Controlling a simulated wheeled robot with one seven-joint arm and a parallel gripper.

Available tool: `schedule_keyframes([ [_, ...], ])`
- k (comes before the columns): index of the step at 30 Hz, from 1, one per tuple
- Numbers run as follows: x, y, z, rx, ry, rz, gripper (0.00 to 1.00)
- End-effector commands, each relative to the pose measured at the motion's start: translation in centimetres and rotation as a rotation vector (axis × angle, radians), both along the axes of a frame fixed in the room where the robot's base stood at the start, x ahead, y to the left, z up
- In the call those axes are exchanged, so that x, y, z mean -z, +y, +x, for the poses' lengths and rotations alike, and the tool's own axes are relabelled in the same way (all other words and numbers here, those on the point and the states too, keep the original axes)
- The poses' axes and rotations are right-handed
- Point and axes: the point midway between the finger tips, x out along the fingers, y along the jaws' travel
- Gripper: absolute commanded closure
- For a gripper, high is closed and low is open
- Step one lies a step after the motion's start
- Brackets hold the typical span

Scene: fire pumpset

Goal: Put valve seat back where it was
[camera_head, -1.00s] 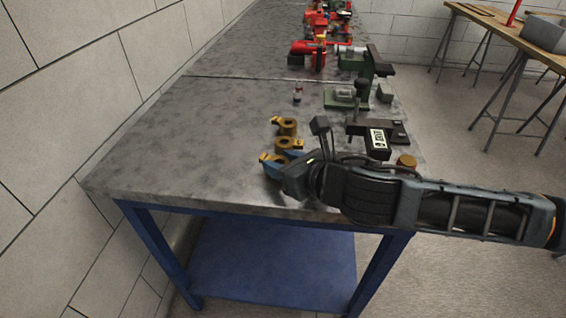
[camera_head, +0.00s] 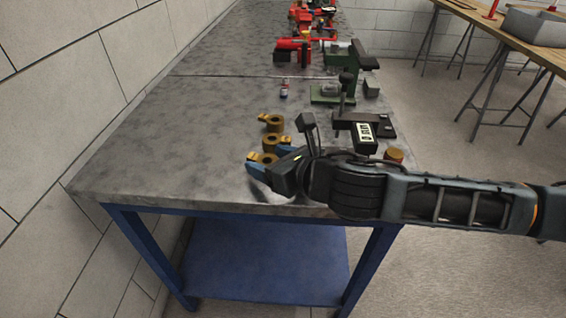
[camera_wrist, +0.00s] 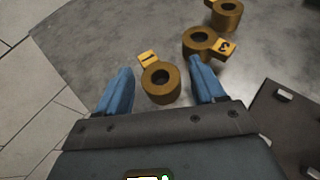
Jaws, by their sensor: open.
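Several brass-coloured rings with yellow tags, which look like valve seats, lie on the grey metal table. In the wrist view, the ring tagged 1 (camera_wrist: 160,84) is between and slightly ahead of the two blue fingers of my gripper (camera_wrist: 160,72), which are open. I cannot tell whether either finger touches it. A ring tagged 3 (camera_wrist: 198,42) lies just beyond the right finger, and a further ring (camera_wrist: 227,14) is behind it. In the head view, my gripper (camera_head: 266,167) is low at the table's near end, partly hiding the nearest ring.
A black clamp-like block with a white label (camera_head: 364,135) and an orange-brown cylinder (camera_head: 394,154) stand right of the rings. Red pump parts (camera_head: 292,46) are farther back. The table's left side is bare.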

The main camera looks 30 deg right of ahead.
Motion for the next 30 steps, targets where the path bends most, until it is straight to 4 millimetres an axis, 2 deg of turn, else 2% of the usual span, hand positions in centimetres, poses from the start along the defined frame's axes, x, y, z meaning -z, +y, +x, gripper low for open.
schedule_keyframes([
  [5, -1.0, -0.4, -2.1, 0.0, -0.001, -0.003, 0.32],
  [12, -2.8, -1.2, -6.7, 0.0, 0.0, -0.003, 0.32],
  [18, -4.1, -1.6, -9.6, 0.0, -0.001, -0.003, 0.32],
  [24, -4.6, -1.7, -10.9, 0.0, 0.0, 0.0, 0.32],
  [30, -4.7, -1.7, -11.0, 0.0, 0.0, 0.0, 0.32],
])
